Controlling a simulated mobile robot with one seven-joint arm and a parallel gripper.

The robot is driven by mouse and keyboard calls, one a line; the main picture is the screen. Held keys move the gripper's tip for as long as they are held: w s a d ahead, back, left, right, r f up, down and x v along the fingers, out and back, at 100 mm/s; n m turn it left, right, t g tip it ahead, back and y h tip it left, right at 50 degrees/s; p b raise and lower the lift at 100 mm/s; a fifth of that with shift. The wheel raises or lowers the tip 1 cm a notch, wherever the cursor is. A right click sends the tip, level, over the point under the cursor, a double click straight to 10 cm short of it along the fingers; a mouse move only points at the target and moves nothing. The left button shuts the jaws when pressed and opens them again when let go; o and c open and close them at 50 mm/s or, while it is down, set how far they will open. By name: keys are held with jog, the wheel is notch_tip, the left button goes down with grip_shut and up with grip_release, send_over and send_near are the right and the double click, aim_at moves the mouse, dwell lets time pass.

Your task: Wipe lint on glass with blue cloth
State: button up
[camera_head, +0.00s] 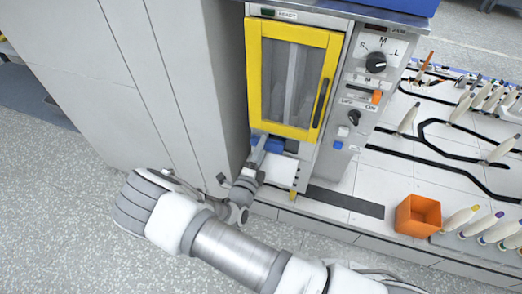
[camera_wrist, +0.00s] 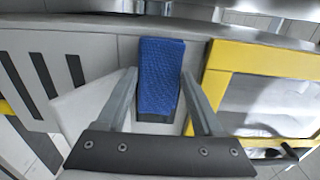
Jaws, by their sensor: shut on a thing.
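The glass (camera_head: 290,82) is a dark upright pane in a yellow-framed door (camera_head: 254,75) on the cabinet front; pale vertical shapes show in it, and I cannot tell whether any are lint. In the wrist view, the glass (camera_wrist: 270,92) and its yellow frame are on the right. My gripper (camera_head: 260,150) is just below the door's lower left corner. In the wrist view, its fingers are either side of the blue cloth (camera_wrist: 160,72), a folded textured pad. The blue cloth (camera_head: 272,145) is partly hidden in the head view, and its contact with the door is unclear.
A dark handle (camera_head: 321,102) runs up the door's right side. A control panel with a knob (camera_head: 375,62) stands right of it. A grey cabinet wall (camera_head: 200,90) is close on the left. An orange bin (camera_head: 418,215) and several bobbins (camera_head: 500,149) are on the right.

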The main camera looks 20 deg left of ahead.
aim_at(275, 150)
jog(key=shift+w, duration=0.45)
jog(key=shift+d, duration=0.1)
jog(key=shift+s+d+p, duration=0.2)
jog(key=shift+d+p, duration=0.75)
jog(key=shift+d, duration=1)
jog(key=shift+w, duration=0.1)
jog(key=shift+a, duration=0.65)
jog(key=shift+w+a+r+b, duration=0.1)
jog(key=shift+w+a+b, duration=0.15)
jog(key=shift+a, duration=0.5)
jog(key=shift+w+a+r+b, duration=0.1)
jog(key=shift+a+b, duration=0.25)
jog(key=shift+a, duration=0.35)
jog(key=shift+s+a+f+p, duration=0.1)
jog(key=shift+s+p, duration=0.2)
jog(key=shift+s, duration=1.25)
jog(key=shift+s+f+p, duration=0.1)
jog(key=shift+s+p, duration=0.2)
jog(key=shift+s, duration=1.2)
